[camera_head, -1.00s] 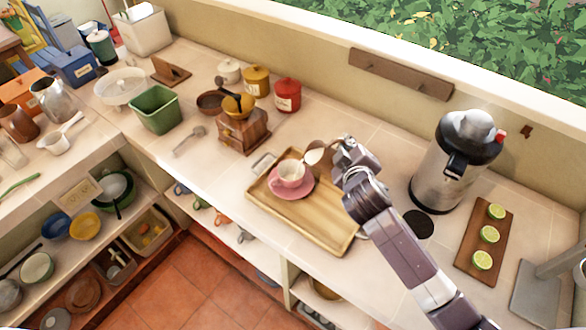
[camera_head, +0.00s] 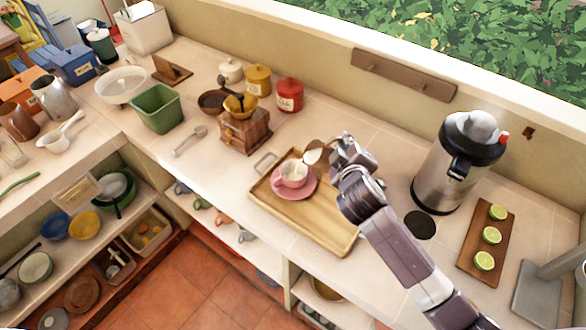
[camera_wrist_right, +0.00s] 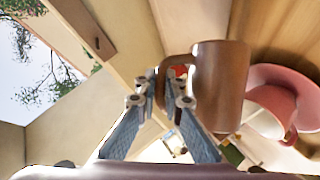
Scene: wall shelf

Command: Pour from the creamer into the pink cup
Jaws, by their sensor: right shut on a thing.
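The pink cup (camera_head: 292,173) stands upright on a pink saucer (camera_head: 303,193) on the wooden tray (camera_head: 325,228). My right gripper (camera_head: 338,147) is shut on the creamer (camera_head: 313,156), just right of and above the cup. The creamer is tilted toward the cup, its pale inside showing in the head view. In the right wrist view the brown creamer (camera_wrist_right: 221,85) is held by its handle between the fingers (camera_wrist_right: 167,88), with the pink cup (camera_wrist_right: 268,110) beside it. I cannot make out a stream of liquid. My left gripper is out of view.
A steel dispenser (camera_head: 452,165) stands right of my right arm, with a lime board (camera_head: 473,262) beyond it. A wooden grinder (camera_head: 243,134) and a red canister (camera_head: 289,95) stand behind the tray. The tray's right part is bare.

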